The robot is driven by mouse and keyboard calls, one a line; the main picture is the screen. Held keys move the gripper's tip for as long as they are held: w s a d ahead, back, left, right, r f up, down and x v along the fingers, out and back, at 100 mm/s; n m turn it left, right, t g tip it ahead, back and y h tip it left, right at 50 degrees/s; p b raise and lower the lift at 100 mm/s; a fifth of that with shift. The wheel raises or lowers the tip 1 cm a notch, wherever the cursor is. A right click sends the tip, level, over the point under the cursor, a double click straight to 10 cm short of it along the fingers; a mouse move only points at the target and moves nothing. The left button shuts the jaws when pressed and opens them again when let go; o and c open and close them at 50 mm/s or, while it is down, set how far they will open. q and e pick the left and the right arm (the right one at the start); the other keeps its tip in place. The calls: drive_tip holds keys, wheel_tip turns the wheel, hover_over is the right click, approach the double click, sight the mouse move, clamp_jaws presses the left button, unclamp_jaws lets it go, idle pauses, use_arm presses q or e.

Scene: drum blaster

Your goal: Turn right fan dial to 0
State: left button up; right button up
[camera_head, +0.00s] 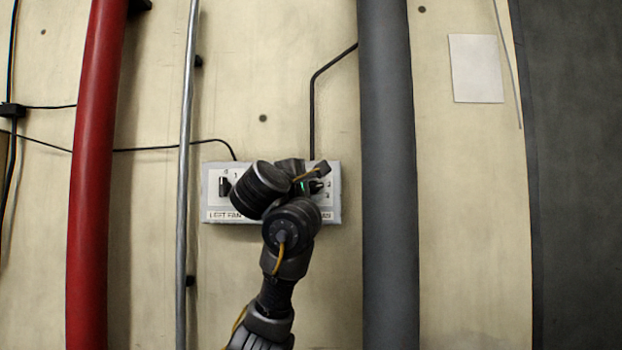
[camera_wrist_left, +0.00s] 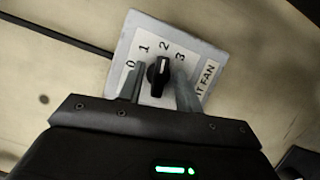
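The white control box (camera_head: 210,205) is on the wall, and my left arm covers its middle. The right fan dial (camera_wrist_left: 157,78) is a black knob with a white mark, on a plate marked 0, 1, 2, 3 in the left wrist view. Its mark points toward the 2. My left gripper (camera_wrist_left: 158,72) is open, with one finger on each side of the knob and small gaps between. In the head view the right dial (camera_head: 317,187) shows partly beside my gripper. My right gripper is not in view.
The left fan dial (camera_head: 225,187) is on the same box, left of my wrist. A thick grey pipe (camera_head: 388,180) runs vertically just right of the box. A thin metal pipe (camera_head: 186,150) and a red pipe (camera_head: 97,170) stand to the left. Black cables reach the box.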

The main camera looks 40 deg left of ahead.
use_arm(q)
drive_tip(key=shift+s+a, duration=0.1)
drive_tip(key=shift+s, duration=0.05)
drive_tip(key=c, duration=0.7)
drive_tip(key=n+b, duration=0.2)
drive_tip(key=b, duration=0.1)
drive_tip(key=n+t+y+b, duration=0.1)
drive_tip(key=n+b, duration=0.2)
drive_tip(key=b, duration=0.1)
drive_tip(key=n+y+b, duration=0.1)
drive_tip(key=n+b, duration=0.1)
drive_tip(key=b, duration=0.1)
drive_tip(key=shift+d+f+n+t+b, duration=0.2)
drive_tip(key=shift+f+n+t+b, duration=0.2)
drive_tip(key=shift+w+n+y+b, duration=0.2)
drive_tip(key=shift+n+y+b, duration=0.1)
drive_tip(key=shift+n+y, duration=0.2)
drive_tip(key=shift+d+r+n+y, duration=0.15)
drive_tip(key=shift+n+y, duration=0.35)
drive_tip(key=shift+n, duration=0.7)
drive_tip(key=n+g+y, duration=0.1)
drive_tip(key=n+y, duration=0.1)
drive_tip(key=n, duration=0.2)
drive_tip(key=n+g+y, duration=0.1)
drive_tip(key=n+y, duration=0.1)
drive_tip(key=n, duration=0.3)
drive_tip(key=shift+r+y, duration=0.2)
drive_tip(key=shift+y, duration=0.2)
drive_tip(key=shift+n+g, duration=0.3)
